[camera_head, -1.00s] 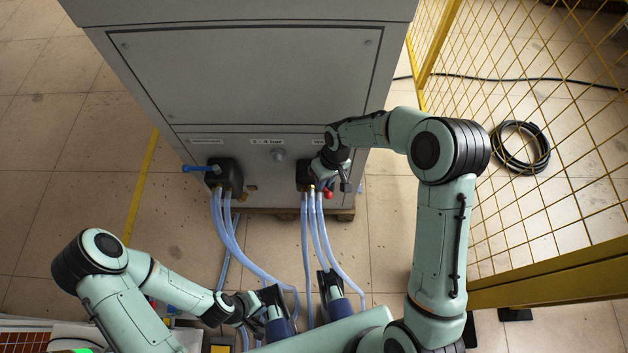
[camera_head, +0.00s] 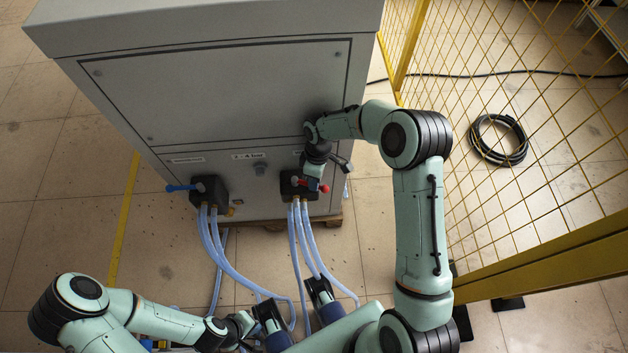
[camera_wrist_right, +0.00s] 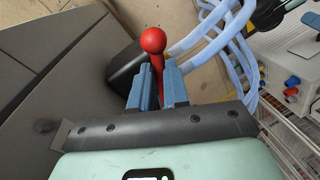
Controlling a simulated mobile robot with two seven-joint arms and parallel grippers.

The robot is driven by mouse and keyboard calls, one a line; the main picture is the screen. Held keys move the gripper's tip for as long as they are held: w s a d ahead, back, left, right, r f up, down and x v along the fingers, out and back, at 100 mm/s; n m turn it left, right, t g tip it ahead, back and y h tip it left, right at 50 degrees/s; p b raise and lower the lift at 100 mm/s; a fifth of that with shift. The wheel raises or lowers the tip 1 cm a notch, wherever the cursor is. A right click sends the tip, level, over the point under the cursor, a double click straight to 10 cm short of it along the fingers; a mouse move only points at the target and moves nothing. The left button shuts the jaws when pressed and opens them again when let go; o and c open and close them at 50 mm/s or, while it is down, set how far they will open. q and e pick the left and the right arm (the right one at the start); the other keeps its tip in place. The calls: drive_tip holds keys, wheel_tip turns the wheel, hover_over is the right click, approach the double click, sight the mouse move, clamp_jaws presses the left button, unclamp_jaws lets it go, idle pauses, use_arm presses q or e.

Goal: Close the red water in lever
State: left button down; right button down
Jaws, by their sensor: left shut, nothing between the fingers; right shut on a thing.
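The red lever with a round knob (camera_head: 325,188) is on the black valve block (camera_head: 291,188) at the lower right of the cabinet panel. In the head view its knob points to the right. My right gripper (camera_head: 312,184) is at this block. In the right wrist view my right gripper (camera_wrist_right: 159,78) is shut on the stem of the red lever (camera_wrist_right: 153,40), with the ball sticking out beyond the blue fingers. The fingers and arm hide part of the lever and block. My left gripper (camera_head: 244,322) is shut and empty, low in the head view, away from the cabinet.
A blue lever (camera_head: 182,187) is on the left valve block (camera_head: 209,190). Clear hoses (camera_head: 222,258) hang from both blocks. A yellow mesh fence (camera_head: 520,150) stands on the right, with a coiled black hose (camera_head: 498,140) beyond it. The floor left of the cabinet is open.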

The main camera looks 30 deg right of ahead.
idle(0.4)
drive_tip(key=c, duration=1.1)
unclamp_jaws()
wheel_tip(320, 180, up, 20)
drive_tip(key=p, duration=0.2)
drive_tip(key=shift+p, duration=0.3)
drive_tip(key=shift+c, duration=0.3)
